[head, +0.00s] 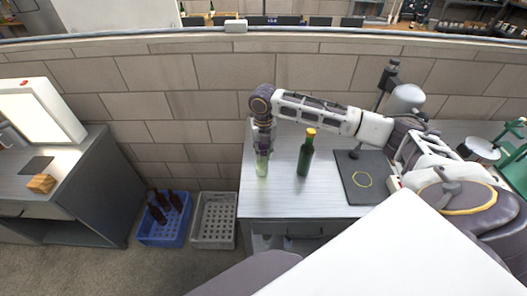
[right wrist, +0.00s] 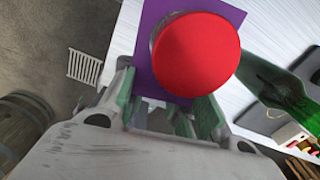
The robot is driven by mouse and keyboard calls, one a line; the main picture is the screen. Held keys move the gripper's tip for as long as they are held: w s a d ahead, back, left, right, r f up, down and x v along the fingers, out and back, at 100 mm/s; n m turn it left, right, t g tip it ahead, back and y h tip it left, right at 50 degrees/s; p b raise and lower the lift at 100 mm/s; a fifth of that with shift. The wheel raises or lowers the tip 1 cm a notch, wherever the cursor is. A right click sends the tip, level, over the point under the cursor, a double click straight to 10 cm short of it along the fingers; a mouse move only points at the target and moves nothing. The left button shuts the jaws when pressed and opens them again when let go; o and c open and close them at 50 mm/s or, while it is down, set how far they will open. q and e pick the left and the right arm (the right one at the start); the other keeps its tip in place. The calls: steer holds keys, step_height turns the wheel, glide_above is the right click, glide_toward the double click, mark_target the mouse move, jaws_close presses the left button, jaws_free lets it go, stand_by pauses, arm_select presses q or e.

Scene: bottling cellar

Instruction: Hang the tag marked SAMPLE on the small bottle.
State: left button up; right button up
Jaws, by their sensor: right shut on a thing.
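The small bottle (head: 262,166) is pale green and stands on the bench in the head view. My right gripper (head: 262,148) is directly at its top and hides its upper part there. In the right wrist view a round red cap (right wrist: 195,54) lies just in front of the fingers, over a flat purple tag (right wrist: 150,68). My right gripper (right wrist: 168,112) is shut on the tag's near edge. No marking on the tag is readable. The cap covers the tag's middle, so I cannot tell whether the neck passes through it. My left gripper is not in view.
A taller green bottle (head: 305,155) with a yellow cap stands close to the right of the small one. Blue (head: 165,233) and grey (head: 214,222) crates stand on the floor left of the bench.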

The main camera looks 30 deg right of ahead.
steer(key=o, duration=0.9)
steer(key=shift+r, duration=4)
stand_by(0.5)
